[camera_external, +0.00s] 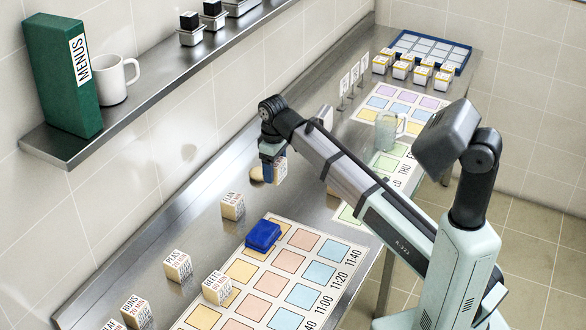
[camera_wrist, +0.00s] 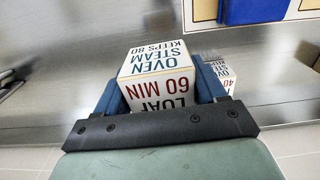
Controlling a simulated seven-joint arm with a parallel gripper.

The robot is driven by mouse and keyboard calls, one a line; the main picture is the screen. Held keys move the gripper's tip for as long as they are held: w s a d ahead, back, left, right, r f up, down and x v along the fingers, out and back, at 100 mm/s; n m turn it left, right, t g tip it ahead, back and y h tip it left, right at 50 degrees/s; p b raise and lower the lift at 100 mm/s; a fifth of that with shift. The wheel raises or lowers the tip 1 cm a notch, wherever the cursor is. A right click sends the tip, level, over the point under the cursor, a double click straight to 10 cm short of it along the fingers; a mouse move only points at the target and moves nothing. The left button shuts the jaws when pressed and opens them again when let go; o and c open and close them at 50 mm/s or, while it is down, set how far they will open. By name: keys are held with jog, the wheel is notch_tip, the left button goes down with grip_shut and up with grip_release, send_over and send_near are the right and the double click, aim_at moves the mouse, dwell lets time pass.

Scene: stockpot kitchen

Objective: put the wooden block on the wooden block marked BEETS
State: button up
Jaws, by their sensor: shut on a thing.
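My gripper (camera_external: 270,160) is shut on a wooden block (camera_external: 281,170), held above the steel counter. In the wrist view this block (camera_wrist: 157,62) sits between the blue fingers, printed LOAF, 60 MIN and OVEN STEAM. The wooden block marked BEETS (camera_external: 216,287) stands apart, near the front, at the left edge of the printed sheet. Nothing is seen on its top. The gripper is up and to the right of it in the external view.
Between them are another block (camera_external: 232,206) and a blue object (camera_external: 263,235) on the sheet. Blocks marked PEAS (camera_external: 177,266) and BUNS (camera_external: 136,312) stand at left. A glass mug (camera_external: 388,130) is farther back. A shelf (camera_external: 180,70) runs along the wall.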

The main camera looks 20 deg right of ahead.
jog(key=s+a+r, duration=0.3)
jog(key=s+a, duration=1)
jog(key=a, duration=0.1)
send_near(216, 281)
jog(key=shift+f, duration=2.85)
jog(key=shift+f, duration=0.15)
jog(key=o, duration=1.1)
notch_tip(216, 281, up, 12)
jog(key=shift+r, duration=0.15)
